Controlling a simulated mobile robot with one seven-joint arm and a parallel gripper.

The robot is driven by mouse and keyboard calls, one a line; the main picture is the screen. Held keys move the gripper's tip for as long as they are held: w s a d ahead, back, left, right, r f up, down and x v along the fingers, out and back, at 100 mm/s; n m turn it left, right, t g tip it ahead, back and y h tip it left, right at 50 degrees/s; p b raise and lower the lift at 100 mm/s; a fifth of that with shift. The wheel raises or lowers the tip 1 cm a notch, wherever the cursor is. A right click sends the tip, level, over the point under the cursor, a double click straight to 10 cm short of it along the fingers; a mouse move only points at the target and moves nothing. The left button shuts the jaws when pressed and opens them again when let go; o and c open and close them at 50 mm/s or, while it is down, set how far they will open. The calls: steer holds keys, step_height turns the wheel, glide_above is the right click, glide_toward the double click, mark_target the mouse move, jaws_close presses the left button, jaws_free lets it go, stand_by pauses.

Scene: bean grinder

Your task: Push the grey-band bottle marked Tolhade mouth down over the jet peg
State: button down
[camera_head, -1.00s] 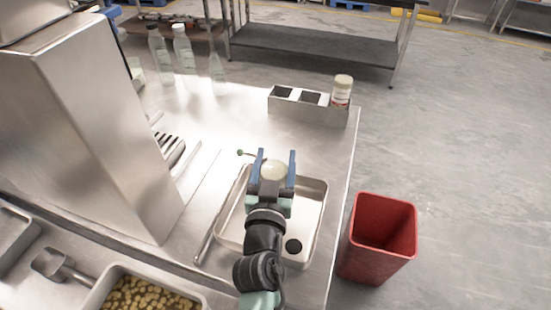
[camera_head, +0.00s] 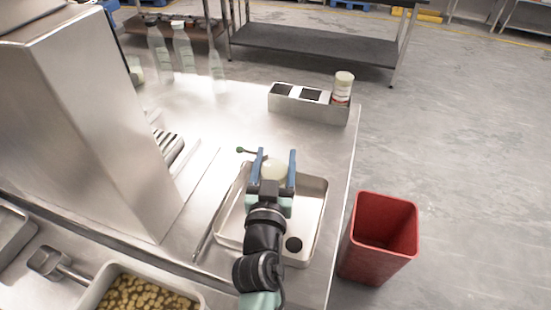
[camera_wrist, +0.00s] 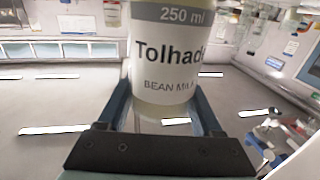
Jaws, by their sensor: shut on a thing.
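The grey-band bottle marked Tolhade (camera_wrist: 168,50) is between the two fingers of my gripper (camera_wrist: 165,118) in the wrist view. Its label reads 250 ml and bean milk. The room behind appears upside down while the label reads upright, so the bottle seems to be mouth down. In the head view, my gripper (camera_head: 276,164), with blue fingers, is shut on the bottle, whose pale round base (camera_head: 274,169) faces up. It is over the far part of a steel basin (camera_head: 312,215). The bottle's mouth is hidden, and I cannot make out the jet peg.
A rod with a green knob (camera_head: 240,150) is just left of my gripper. A steel holder (camera_head: 305,108) with a white-lidded jar (camera_head: 342,88) stands at the back right. A red bin (camera_head: 378,240) is right of the counter. A large steel machine (camera_head: 90,120) stands left.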

jaws_free()
steer(key=shift+s, duration=0.1)
stand_by(0.3)
steer(key=s+b, duration=0.1)
steer(key=s, duration=0.5)
steer(key=shift+s+a, duration=0.4)
stand_by(0.5)
